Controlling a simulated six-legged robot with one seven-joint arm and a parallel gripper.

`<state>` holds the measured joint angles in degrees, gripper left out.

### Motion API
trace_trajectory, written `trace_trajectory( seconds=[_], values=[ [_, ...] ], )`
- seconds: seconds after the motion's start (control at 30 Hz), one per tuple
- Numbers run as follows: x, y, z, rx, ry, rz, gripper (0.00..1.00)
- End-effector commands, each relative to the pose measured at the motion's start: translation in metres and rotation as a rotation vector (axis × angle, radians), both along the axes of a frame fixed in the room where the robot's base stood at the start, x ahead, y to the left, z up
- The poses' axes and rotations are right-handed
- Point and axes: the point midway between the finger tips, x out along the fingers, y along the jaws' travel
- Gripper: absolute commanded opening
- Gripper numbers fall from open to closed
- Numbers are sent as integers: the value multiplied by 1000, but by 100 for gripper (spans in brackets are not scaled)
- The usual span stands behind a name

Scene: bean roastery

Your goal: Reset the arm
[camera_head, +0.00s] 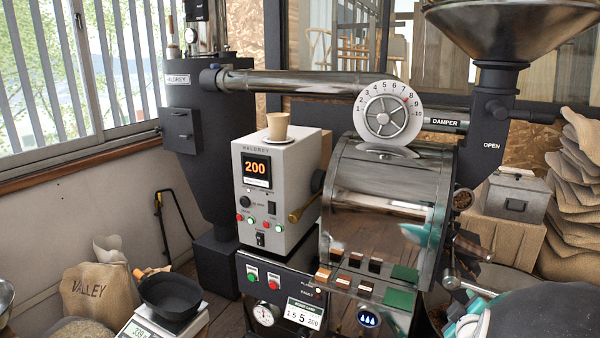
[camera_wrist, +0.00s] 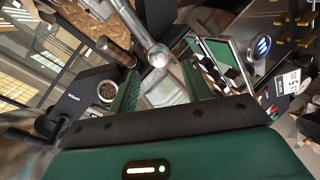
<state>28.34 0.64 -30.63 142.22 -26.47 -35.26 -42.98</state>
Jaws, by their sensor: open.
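My gripper (camera_wrist: 158,88) shows in the wrist view with its two green ridged fingers spread apart. A shiny metal rod with a rounded end (camera_wrist: 158,55) lies beyond the fingertips; I cannot tell whether they touch it. Nothing is clearly held. In the head view, part of my arm (camera_head: 540,310) shows at the lower right, close to the front right of the roaster drum (camera_head: 375,200). The fingers are not clear there.
The roaster's control box (camera_head: 265,190) reads 200 and carries a paper cup (camera_head: 277,126). A damper dial (camera_head: 387,112) stands above the drum. A black pan (camera_head: 170,297) rests on a scale at the lower left, beside a VALLEY sack (camera_head: 95,290). A metal box (camera_head: 516,196) stands right.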

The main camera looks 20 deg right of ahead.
Motion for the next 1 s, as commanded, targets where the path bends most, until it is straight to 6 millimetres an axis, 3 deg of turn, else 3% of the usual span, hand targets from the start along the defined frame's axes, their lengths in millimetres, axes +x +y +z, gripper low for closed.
trace_trajectory(
  seconds=[0.03, 0.1, 0.17, 0.3, 0.47, 0.6, 0.7, 0.8, 1.0],
  values=[
    [18, 23, 11, 71, -23, 13, 49],
    [37, 56, 18, 189, -35, 15, 49],
    [49, 88, 25, 288, -39, 19, 49],
    [62, 170, 41, 510, -12, 28, 49],
    [48, 269, 59, 735, 74, 35, 49],
    [12, 346, 71, 880, 184, 26, 49],
    [-15, 382, 75, 938, 255, 10, 49],
    [-32, 399, 77, 966, 298, -4, 49],
    [-37, 404, 76, 975, 314, -14, 49]
  ],
)
